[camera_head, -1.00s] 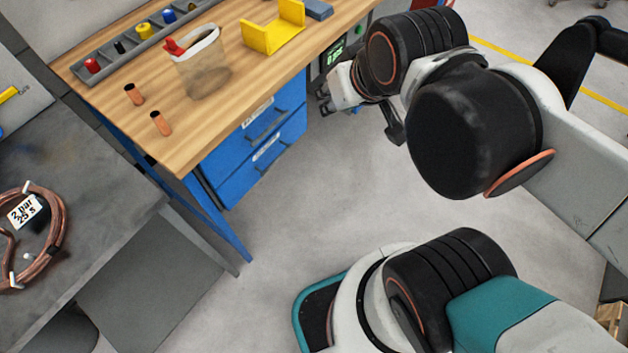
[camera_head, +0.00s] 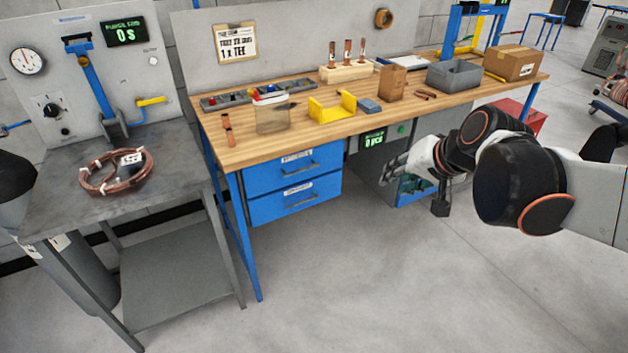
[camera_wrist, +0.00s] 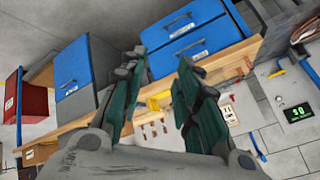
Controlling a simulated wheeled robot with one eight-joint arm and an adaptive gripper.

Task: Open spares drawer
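Two blue drawers sit one above the other under the left part of the workbench: an upper drawer (camera_head: 300,170) and a lower drawer (camera_head: 298,203). Each has a grey bar handle and a white label too small to read, so I cannot tell which is the spares drawer. Both look shut. The wrist view shows them upside down, with one drawer (camera_wrist: 178,20) nearer the top and the other (camera_wrist: 190,47) nearer the bench edge. My gripper (camera_head: 392,168) is right of the drawers, apart from them. In the wrist view my gripper (camera_wrist: 160,72) has its fingers apart and nothing between them.
The wooden workbench (camera_head: 240,153) holds a clear container (camera_head: 272,115), a yellow bracket (camera_head: 332,107) and a grey bin (camera_head: 454,75). A grey metal table (camera_head: 60,200) with a copper coil (camera_head: 118,172) stands left. The floor (camera_head: 370,275) before the drawers is clear.

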